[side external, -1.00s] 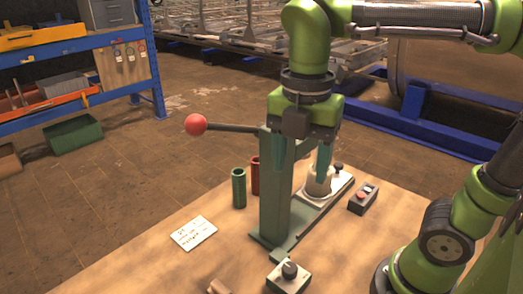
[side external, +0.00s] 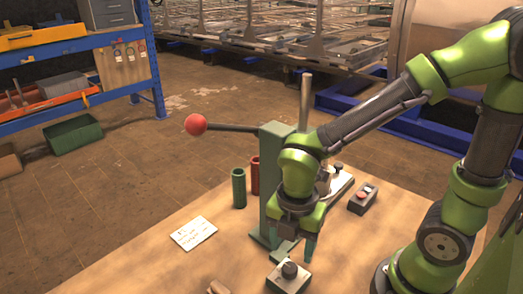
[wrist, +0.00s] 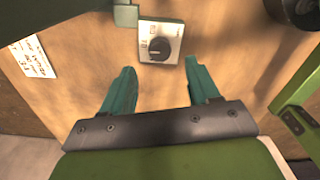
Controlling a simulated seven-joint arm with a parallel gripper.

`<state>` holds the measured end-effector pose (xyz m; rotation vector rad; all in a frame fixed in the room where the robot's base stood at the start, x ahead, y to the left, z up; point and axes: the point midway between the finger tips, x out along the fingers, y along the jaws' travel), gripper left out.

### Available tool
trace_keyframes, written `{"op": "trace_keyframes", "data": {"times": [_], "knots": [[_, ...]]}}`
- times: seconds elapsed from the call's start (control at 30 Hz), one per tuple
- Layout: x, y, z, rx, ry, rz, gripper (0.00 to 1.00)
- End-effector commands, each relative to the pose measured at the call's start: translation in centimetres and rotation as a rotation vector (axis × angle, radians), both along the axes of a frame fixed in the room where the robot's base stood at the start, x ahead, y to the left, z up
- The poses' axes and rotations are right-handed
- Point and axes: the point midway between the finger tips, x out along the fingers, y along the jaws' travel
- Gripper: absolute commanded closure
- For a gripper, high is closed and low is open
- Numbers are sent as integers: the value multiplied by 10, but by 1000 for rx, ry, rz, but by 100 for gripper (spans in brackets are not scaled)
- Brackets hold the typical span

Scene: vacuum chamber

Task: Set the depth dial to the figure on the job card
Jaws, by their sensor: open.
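The depth dial is a black round knob (side external: 289,269) on a small pale box (side external: 288,281) at the table's front. In the wrist view the knob (wrist: 159,47) sits on its pale plate with dark markings, too small to read. The job card (side external: 194,233) lies flat to the left of the press; it also shows in the wrist view (wrist: 33,57), its writing not legible. My gripper (side external: 290,248) points down just above and behind the dial. In the wrist view its teal fingers (wrist: 160,72) are apart with nothing between them, the knob lying beyond the tips.
A green press column (side external: 271,180) with a red-ball lever (side external: 196,124) stands close behind my gripper. Green (side external: 238,188) and red (side external: 255,176) cylinders stand left of it. A button box (side external: 363,199) is at right. The table around the card is clear.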

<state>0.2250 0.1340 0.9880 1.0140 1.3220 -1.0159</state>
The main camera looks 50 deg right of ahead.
Motion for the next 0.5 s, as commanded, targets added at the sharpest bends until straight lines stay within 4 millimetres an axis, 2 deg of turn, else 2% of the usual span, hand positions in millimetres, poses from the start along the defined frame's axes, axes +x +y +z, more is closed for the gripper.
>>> {"op": "trace_keyframes", "data": {"times": [0.03,0.2,0.33,0.5], "knots": [[-2,0,-12,0,8,2,40],[-1,0,-41,-1,6,2,40],[0,0,-53,-1,3,1,40],[0,0,-60,0,-1,1,40]]}}
